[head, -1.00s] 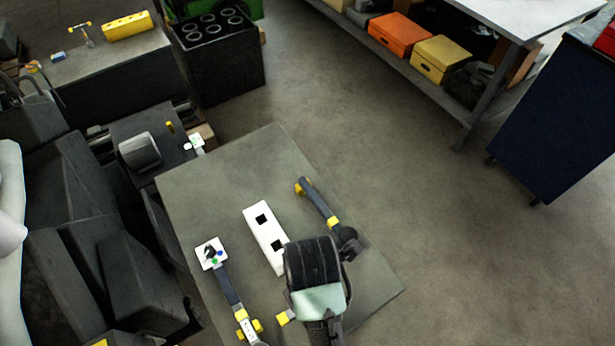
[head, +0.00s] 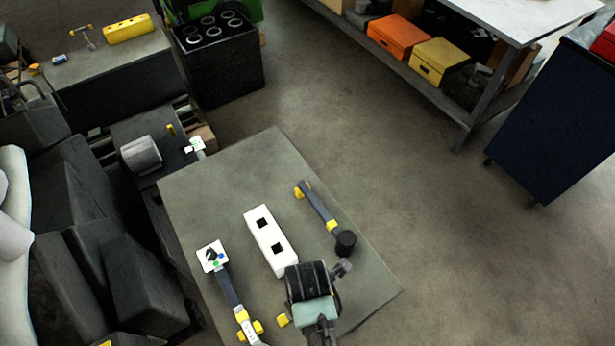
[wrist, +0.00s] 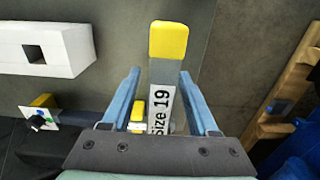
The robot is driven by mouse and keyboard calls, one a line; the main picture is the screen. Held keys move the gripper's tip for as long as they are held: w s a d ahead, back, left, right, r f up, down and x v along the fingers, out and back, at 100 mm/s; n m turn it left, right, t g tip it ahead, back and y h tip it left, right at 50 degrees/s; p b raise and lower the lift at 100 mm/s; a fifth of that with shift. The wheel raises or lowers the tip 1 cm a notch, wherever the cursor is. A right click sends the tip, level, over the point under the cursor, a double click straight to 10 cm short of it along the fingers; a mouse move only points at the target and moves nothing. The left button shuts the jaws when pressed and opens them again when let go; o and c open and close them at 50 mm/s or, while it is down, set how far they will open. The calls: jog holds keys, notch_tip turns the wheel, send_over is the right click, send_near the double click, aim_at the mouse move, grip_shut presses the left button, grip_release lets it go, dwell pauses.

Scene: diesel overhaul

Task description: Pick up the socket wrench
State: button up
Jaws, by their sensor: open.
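In the wrist view a grey bar (wrist: 162,75) with a yellow end and a "Size 19" label, which looks like the socket wrench, lies between my fingers. My gripper (wrist: 160,74) is open, one blue finger on each side, with gaps to the bar. The bar's lower part is hidden by the gripper body. In the head view my arm covers the front of the grey table (head: 210,190), and my fingers cannot be made out. A small yellow piece (head: 283,320) shows just left of the arm; I cannot tell whether it is the same tool's end.
A white block with two square holes (head: 264,232) lies behind my arm; it also shows in the wrist view (wrist: 70,42). A tool with a yellow end and black head (head: 320,208) lies to its right. Another tool with a white card (head: 212,256) lies left.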

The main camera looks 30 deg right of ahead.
grip_shut()
dwell(1.3)
